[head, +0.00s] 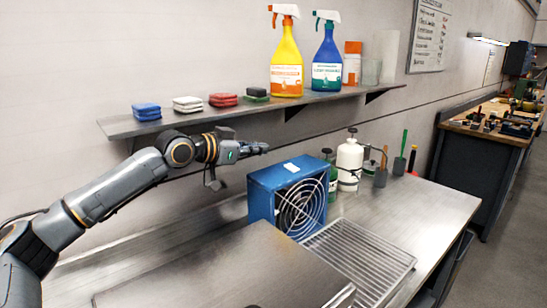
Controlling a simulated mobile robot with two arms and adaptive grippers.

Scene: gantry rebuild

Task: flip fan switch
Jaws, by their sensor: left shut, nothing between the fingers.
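The fan is a blue box (265,196) with a round wire grille (300,208), standing on the metal bench. A small white patch (291,167) shows on its top; I cannot tell whether it is the switch or a label. No switch can be clearly made out. My left gripper (262,148) is shut and empty, pointing right, just above and behind the fan's top left in the picture, below the shelf. It appears apart from the fan. My right gripper is not in view.
A wall shelf (240,110) with several sponges and a yellow (286,65) and a blue spray bottle (327,62) hangs close above my left gripper. A white pump bottle (349,162) stands behind the fan. A wire rack (362,252) and a flat metal lid (215,270) lie in front.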

